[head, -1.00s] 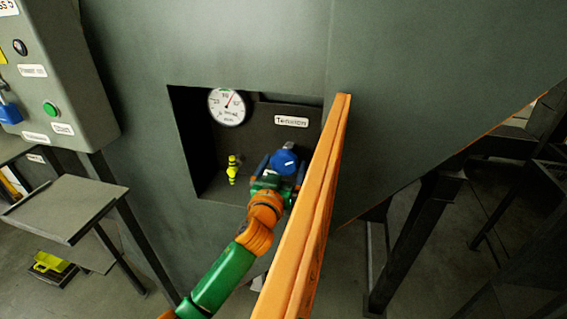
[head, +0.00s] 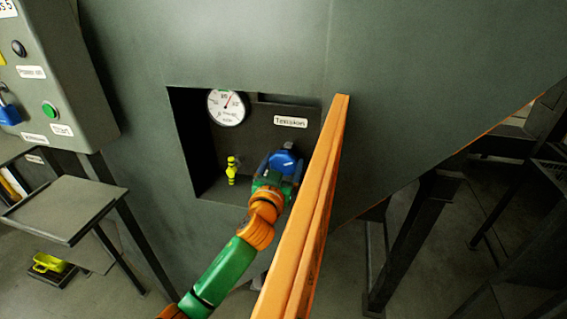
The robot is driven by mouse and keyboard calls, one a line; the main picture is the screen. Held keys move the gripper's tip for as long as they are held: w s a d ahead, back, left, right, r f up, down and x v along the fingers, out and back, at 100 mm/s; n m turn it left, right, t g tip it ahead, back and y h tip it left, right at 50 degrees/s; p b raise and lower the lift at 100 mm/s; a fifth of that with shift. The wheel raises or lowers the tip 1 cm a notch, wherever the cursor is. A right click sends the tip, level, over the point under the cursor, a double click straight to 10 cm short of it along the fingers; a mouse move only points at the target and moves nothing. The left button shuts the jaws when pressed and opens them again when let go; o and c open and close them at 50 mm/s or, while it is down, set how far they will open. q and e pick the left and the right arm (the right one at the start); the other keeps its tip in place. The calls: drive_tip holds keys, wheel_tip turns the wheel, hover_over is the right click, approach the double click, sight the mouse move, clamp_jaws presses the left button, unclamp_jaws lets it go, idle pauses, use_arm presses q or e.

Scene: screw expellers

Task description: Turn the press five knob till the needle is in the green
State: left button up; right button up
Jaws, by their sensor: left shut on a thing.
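The blue knob (head: 283,160) sits in a recess of the grey press (head: 262,45), under the Tension label (head: 290,122). My left gripper (head: 280,166) reaches in from below and is shut on the knob, a finger on either side. The round white gauge (head: 227,107) is at the recess's upper left. My right gripper is not in view.
An orange beam (head: 313,215) stands close to the right of my left arm. A yellow-green valve (head: 232,170) is left of the knob. A control box (head: 62,80) with a green button and blue padlock is at the upper left, above a grey shelf (head: 66,208).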

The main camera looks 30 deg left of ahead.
sight(281, 167)
use_arm(q)
drive_tip(key=m+p, duration=0.1)
drive_tip(key=m, duration=0.3)
drive_tip(key=shift+r+m+p, duration=0.1)
drive_tip(key=shift+m+p, duration=0.2)
drive_tip(key=shift+p, duration=0.05)
drive_tip(key=shift+a+m+p, duration=0.1)
drive_tip(key=shift+m+p, duration=0.4)
drive_tip(key=shift+m, duration=1.2)
drive_tip(key=o, duration=1.1)
drive_tip(key=shift+o, duration=0.2)
drive_tip(key=shift+v, duration=3.55)
